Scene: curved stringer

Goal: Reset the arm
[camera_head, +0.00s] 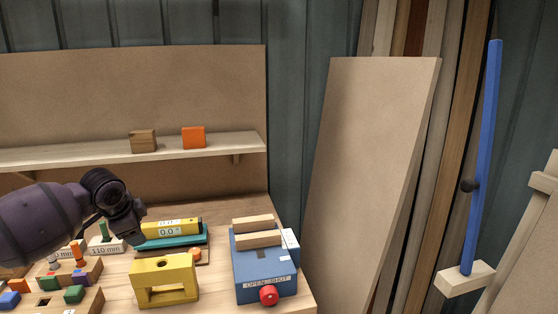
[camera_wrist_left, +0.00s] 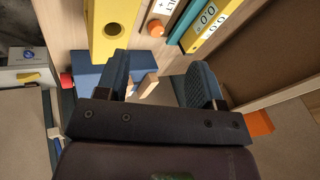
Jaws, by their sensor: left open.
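My left arm comes in from the left in the head view. Its dark gripper (camera_head: 130,228) is above the left part of the workbench (camera_head: 215,292), in front of the digital level. In the left wrist view the two fingers of my left gripper (camera_wrist_left: 157,76) stand apart with nothing held between them. The blue box shows behind the fingers there. My right gripper is in neither view.
On the bench are a yellow block (camera_head: 165,298), a blue box (camera_head: 262,272) with a red knob, a yellow level (camera_head: 172,228) and small coloured blocks (camera_head: 75,294). A shelf (camera_head: 80,155) holds brown (camera_head: 143,141) and orange (camera_head: 194,138) blocks. Boards (camera_head: 365,180) lean at right.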

